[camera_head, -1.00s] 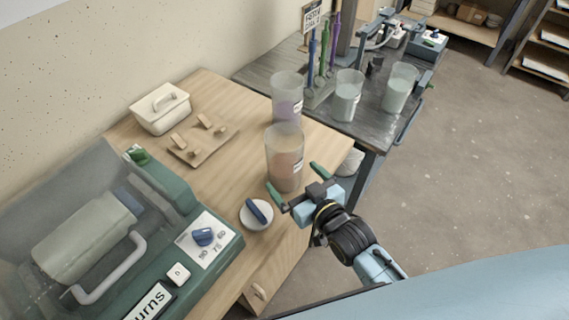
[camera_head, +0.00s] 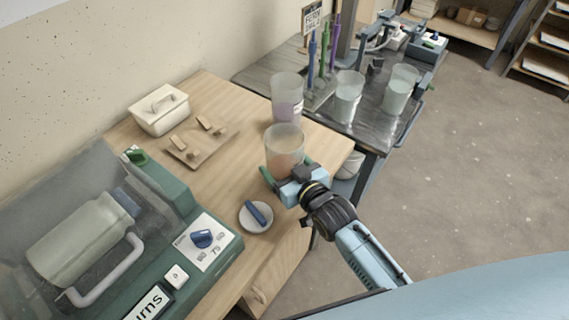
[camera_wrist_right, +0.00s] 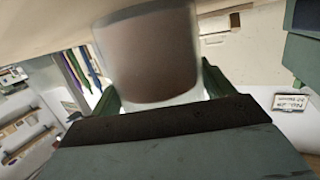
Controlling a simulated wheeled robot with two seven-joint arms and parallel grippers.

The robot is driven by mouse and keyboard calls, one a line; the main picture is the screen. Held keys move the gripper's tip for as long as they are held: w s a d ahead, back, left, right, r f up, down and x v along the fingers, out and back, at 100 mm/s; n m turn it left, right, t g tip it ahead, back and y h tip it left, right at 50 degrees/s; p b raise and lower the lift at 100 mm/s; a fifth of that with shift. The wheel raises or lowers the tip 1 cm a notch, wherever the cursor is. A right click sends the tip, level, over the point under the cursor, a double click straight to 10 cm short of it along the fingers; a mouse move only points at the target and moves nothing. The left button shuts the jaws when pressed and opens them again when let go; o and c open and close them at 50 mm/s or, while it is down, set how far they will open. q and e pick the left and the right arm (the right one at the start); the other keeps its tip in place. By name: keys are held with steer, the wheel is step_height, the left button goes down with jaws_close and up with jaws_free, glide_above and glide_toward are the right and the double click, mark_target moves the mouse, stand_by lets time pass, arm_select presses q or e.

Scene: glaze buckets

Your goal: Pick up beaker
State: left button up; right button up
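A clear beaker with brown-orange contents (camera_head: 284,152) stands upright on the wooden bench near its right edge. My right gripper (camera_head: 287,170) is at this beaker, low on its near side, with one green finger on each side. In the right wrist view the beaker (camera_wrist_right: 150,55) sits between the two green fingers (camera_wrist_right: 160,92), which look spread around it. Whether the fingers touch the glass cannot be told. A second beaker with purple contents (camera_head: 286,98) stands just behind it. My left gripper is not in view.
Two beakers with pale contents (camera_head: 347,97) (camera_head: 399,90) stand on the dark table behind. A white dish with a blue item (camera_head: 256,216) lies close to my gripper.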

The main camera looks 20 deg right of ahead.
mark_target(276, 128)
steer(key=c, duration=1)
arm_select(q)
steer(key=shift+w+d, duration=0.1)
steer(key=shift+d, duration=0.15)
arm_select(e)
steer(key=shift+o, duration=0.2)
steer(key=shift+r, duration=0.1)
